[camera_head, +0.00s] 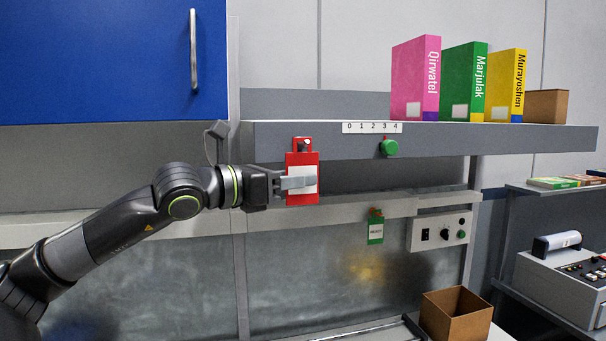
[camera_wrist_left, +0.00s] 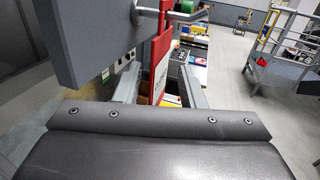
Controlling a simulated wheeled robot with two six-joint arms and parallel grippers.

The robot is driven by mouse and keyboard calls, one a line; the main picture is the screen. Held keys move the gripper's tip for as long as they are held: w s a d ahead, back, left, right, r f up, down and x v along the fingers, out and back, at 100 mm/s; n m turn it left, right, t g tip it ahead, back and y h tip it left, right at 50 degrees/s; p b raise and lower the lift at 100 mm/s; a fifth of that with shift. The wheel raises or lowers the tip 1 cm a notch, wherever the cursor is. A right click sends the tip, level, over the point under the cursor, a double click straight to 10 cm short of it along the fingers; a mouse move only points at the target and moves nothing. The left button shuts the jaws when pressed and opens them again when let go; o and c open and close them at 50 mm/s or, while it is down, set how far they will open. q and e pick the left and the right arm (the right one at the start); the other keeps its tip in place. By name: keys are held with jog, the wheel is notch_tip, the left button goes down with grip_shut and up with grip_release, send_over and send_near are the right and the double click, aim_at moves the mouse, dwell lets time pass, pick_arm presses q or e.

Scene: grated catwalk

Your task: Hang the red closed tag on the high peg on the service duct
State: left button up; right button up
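The red tag (camera_head: 302,158) with a white label hangs upright at the front face of the grey service duct (camera_head: 450,143). Its top is at the dark high peg (camera_head: 304,146). In the left wrist view the red tag (camera_wrist_left: 159,48) hangs from a silver peg (camera_wrist_left: 188,16) that sticks out from the duct. My left gripper (camera_head: 300,184) is around the tag's lower part. In the left wrist view its fingers (camera_wrist_left: 157,90) stand apart, with a gap on each side of the tag. My right gripper is not in view.
A green knob (camera_head: 389,147) and a number strip (camera_head: 372,127) are on the duct, right of the tag. A green tag (camera_head: 376,230) hangs lower down. Pink (camera_head: 414,80), green (camera_head: 463,82) and yellow (camera_head: 504,86) binders stand on top. An open box (camera_head: 456,318) stands below right.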

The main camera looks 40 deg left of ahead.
aim_at(299, 172)
pick_arm(q)
jog(key=shift+c, duration=0.3)
grip_shut()
jog(key=shift+r, duration=0.35)
jog(key=shift+s+d, duration=0.15)
jog(key=shift+s+d+b, duration=0.45)
jog(key=shift+d+b, duration=0.05)
jog(key=shift+b, duration=0.15)
jog(key=shift+s+d+r, duration=0.1)
jog(key=shift+d, duration=0.05)
dwell(0.4)
jog(key=shift+s+d+r, duration=0.4)
jog(key=shift+s+d, duration=0.15)
jog(key=shift+d, duration=0.1)
